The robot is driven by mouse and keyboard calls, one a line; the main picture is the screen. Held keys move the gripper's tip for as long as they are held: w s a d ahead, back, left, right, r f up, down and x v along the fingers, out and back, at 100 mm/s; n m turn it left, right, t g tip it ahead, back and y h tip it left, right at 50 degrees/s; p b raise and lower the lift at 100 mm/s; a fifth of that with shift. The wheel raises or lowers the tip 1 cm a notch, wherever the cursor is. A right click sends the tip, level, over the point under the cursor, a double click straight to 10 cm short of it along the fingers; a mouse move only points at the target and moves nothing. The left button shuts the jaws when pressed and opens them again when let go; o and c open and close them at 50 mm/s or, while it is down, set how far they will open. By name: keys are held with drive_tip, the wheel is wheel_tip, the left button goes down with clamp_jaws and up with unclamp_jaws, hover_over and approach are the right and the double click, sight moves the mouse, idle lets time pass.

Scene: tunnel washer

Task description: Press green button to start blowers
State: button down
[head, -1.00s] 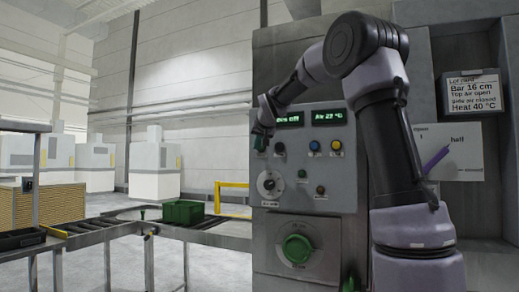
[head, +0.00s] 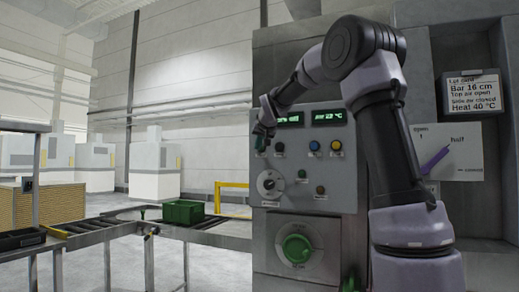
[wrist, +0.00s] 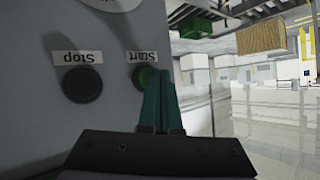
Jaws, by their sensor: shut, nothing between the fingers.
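The green Start button (wrist: 146,78) is on the grey control panel (head: 341,190), under an upside-down "Start" label in the wrist view. The dark Stop button (wrist: 82,83) is left of it there. My gripper (wrist: 157,76) has its teal fingers together and empty, with the tips at the Start button's right side, overlapping part of it. I cannot tell whether they touch it. In the head view my gripper (head: 264,134) is at the panel's upper left, in front of the button area. The left green display (head: 289,118) is partly hidden by my arm.
Blue (head: 314,146) and yellow (head: 337,145) knobs sit right on the panel, with a large green dial (head: 297,249) below. A lever plate (head: 456,152) and card (head: 472,94) are at the right. A conveyor (head: 110,227) bears a green crate (head: 184,212).

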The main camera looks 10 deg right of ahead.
drive_tip(key=shift+w+d, duration=0.15)
drive_tip(key=shift+w, duration=0.05)
drive_tip(key=shift+s, duration=0.1)
idle(0.4)
drive_tip(key=shift+s+a, duration=0.55)
drive_tip(key=shift+s, duration=0.15)
drive_tip(key=shift+s+a, duration=0.75)
drive_tip(key=shift+s, duration=0.25)
drive_tip(key=shift+s+a, duration=0.75)
drive_tip(key=shift+s, duration=0.25)
drive_tip(key=s+d+f+g, duration=0.1)
drive_tip(key=s+f, duration=0.4)
drive_tip(key=s, duration=0.7)
drive_tip(key=s+d+f+m+g+y, duration=0.1)
drive_tip(key=s+f, duration=0.5)
drive_tip(key=s, duration=0.7)
drive_tip(key=s+d+f+g, duration=0.3)
drive_tip(key=s+f, duration=0.3)
drive_tip(key=s, duration=0.7)
drive_tip(key=shift+d+f+m+y, duration=0.15)
drive_tip(key=shift+d+m+y, duration=0.25)
drive_tip(key=shift+d, duration=0.3)
